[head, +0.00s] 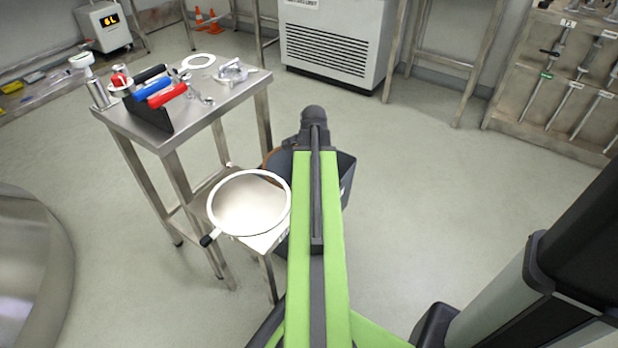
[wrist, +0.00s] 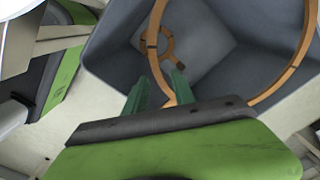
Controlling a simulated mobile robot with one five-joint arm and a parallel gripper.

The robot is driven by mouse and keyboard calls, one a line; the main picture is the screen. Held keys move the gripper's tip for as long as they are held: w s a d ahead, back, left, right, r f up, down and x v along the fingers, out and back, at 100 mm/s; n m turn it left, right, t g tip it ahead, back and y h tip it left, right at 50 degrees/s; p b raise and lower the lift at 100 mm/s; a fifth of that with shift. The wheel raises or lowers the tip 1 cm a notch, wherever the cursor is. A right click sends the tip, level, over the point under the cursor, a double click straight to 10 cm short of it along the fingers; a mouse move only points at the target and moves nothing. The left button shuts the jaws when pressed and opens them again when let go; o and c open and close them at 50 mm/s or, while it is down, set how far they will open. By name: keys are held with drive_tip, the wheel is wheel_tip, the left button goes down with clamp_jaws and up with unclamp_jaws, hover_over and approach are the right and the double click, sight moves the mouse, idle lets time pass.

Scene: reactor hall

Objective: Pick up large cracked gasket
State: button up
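The large gasket is a big orange-brown ring (wrist: 298,62) in a dark grey bin (wrist: 105,50) in the wrist view. A dark mark shows on its left side; I cannot tell if this is the crack. My gripper (wrist: 157,85) is open, with its two green fingers apart. The ring's lower left part runs between the fingertips in the picture; I cannot tell if they touch it. The gripper body hides the ring's lowest part. In the head view the bin (head: 347,172) is mostly behind my arm, and only a brown edge of the ring (head: 269,156) shows.
A white-rimmed round pan (head: 286,184) with a black-tipped handle is left of the bin. A steel table (head: 190,125) with tools stands beyond it. The floor right of the bin is clear.

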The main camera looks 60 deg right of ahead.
drive_tip(key=shift+f, duration=0.15)
idle(0.4)
clamp_jaws()
idle(0.5)
